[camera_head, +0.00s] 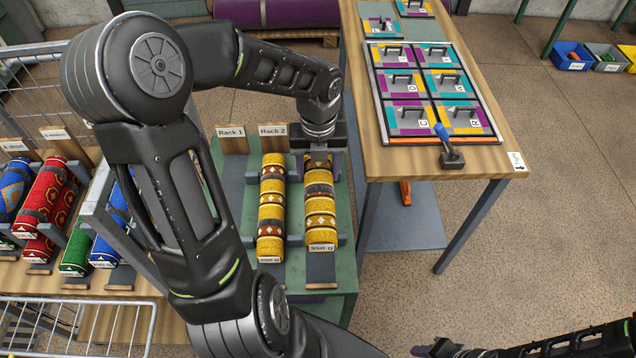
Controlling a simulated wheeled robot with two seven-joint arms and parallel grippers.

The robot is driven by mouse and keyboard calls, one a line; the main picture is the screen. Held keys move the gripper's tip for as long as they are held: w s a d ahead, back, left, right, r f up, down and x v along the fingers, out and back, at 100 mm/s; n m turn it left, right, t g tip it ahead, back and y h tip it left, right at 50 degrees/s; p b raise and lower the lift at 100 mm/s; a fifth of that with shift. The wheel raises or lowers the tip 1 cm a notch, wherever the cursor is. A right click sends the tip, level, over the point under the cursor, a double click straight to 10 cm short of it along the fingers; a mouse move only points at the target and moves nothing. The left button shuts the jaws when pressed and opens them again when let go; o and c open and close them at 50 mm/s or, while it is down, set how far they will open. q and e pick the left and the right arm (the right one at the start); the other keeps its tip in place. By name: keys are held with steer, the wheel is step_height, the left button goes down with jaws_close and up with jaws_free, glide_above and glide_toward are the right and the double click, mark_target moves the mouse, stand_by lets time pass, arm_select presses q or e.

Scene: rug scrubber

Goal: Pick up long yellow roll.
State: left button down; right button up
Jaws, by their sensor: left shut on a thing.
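Two yellow patterned rolls lie side by side on a green stand. The left yellow roll (271,210) lies in front of the Rack 2 sign (273,130) and looks a little longer. The right yellow roll (320,207) has a small weight label at its near end. My left gripper (318,158) points down at the far end of the right yellow roll and is shut on it; its fingertips are partly hidden. The roll appears still in its cradle.
A Rack 1 sign (230,132) stands left of Rack 2. Red, blue and green rolls (48,195) lie on a wooden table at left, by wire baskets (75,325). A wooden table (490,165) at right holds a panel of coloured tiles (432,90) and a blue-handled tool (447,145).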

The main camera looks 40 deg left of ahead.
arm_select(q)
step_height(320, 180, up, 5)
steer(key=shift+r, duration=0.15)
stand_by(0.8)
